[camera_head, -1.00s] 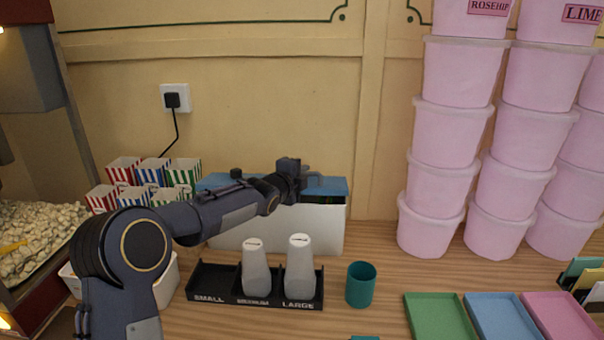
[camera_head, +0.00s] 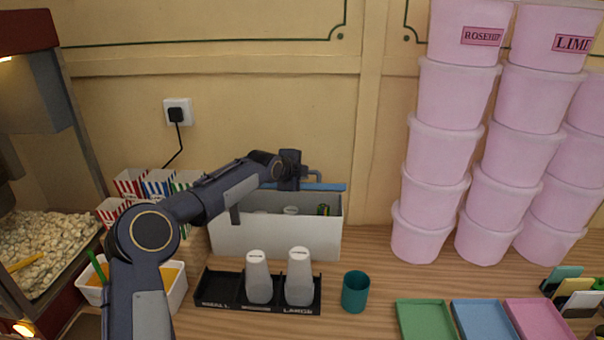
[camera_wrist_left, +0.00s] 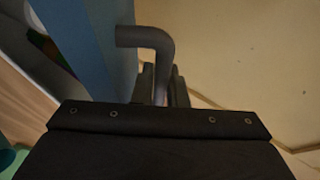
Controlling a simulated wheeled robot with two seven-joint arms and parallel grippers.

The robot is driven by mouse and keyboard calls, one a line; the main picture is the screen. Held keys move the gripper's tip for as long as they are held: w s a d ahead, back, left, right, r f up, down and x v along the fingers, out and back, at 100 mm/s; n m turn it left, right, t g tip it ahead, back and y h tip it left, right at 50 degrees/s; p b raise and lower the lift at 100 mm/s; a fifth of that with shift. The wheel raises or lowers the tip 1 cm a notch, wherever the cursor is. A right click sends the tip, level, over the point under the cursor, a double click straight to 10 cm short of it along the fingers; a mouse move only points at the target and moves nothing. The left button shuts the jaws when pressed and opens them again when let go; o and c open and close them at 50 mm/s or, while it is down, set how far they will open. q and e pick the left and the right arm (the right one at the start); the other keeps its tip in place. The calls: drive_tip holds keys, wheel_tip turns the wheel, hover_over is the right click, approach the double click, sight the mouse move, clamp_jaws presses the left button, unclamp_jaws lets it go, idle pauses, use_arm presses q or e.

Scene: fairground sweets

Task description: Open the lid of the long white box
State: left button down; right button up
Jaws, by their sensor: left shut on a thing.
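The long white box (camera_head: 275,238) stands against the back wall, behind the black cup tray. Its blue lid (camera_head: 325,187) is raised at the back, so the inside shows with a few items in it. In the left wrist view the lid (camera_wrist_left: 110,45) is a blue slab at the left, with a grey bent handle (camera_wrist_left: 148,38) beside it. My left gripper (camera_head: 296,178) is at the lid, shut on the handle; its fingers (camera_wrist_left: 162,85) show around the handle's lower end. My right gripper is not in view.
A black tray (camera_head: 225,292) with two pale shakers stands in front of the box, a teal cup (camera_head: 356,291) to its right. Striped popcorn boxes (camera_head: 130,184) are at left. Stacked pink tubs (camera_head: 432,165) stand at right.

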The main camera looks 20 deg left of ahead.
use_arm(q)
drive_tip(key=c, duration=1.7)
unclamp_jaws()
drive_tip(key=shift+r, duration=0.1)
drive_tip(key=shift+c, duration=0.2)
drive_tip(key=shift+s, duration=0.1)
drive_tip(key=shift+s+a+r, duration=0.1)
drive_tip(key=shift+s+a, duration=0.05)
drive_tip(key=shift+s, duration=0.05)
drive_tip(key=b+v, duration=0.3)
drive_tip(key=v, duration=0.4)
